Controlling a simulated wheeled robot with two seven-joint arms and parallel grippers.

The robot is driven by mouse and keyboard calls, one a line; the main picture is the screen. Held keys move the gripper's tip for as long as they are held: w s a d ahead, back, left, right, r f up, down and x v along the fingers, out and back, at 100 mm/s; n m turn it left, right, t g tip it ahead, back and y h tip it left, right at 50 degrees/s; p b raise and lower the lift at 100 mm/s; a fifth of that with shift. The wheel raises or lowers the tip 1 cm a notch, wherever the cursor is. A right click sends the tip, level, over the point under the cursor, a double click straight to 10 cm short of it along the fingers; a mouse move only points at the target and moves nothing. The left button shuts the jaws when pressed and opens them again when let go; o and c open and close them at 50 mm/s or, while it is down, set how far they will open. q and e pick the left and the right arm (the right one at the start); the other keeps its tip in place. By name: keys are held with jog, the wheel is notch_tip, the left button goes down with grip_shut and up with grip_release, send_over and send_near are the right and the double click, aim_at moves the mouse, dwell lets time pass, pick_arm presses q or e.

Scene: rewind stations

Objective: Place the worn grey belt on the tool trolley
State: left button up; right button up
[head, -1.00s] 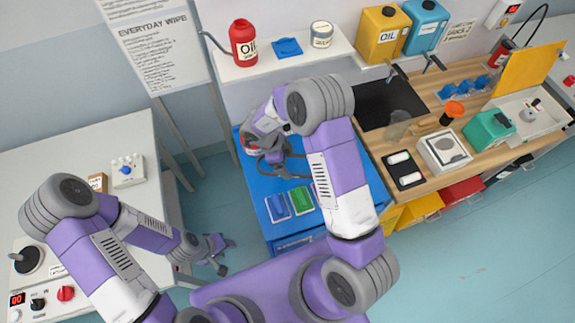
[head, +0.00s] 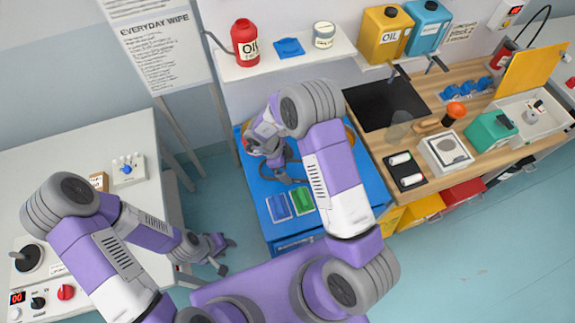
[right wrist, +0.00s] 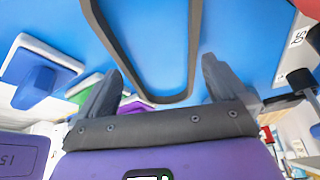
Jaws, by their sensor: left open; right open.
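The worn grey belt (right wrist: 187,50) is a dark narrow loop over the blue top of the tool trolley (right wrist: 230,25) in the right wrist view. It appears to lie flat there, its rounded near end between my open fingers. In the head view the blue trolley (head: 259,205) stands in the middle, and part of the dark loop shows below my gripper. My right gripper (right wrist: 160,88) is open just over the trolley, apart from the belt's sides; it also shows in the head view (head: 276,160). My left gripper (head: 222,256) is open and empty beside the left table.
A blue pad (head: 278,207) and a green pad (head: 303,199) sit at the trolley's near edge. A white table (head: 75,150) is at left. A wooden bench (head: 470,110) with several items is at right.

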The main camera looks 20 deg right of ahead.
jog(key=v, duration=1.1)
jog(key=shift+r, duration=0.35)
jog(key=shift+a, duration=0.1)
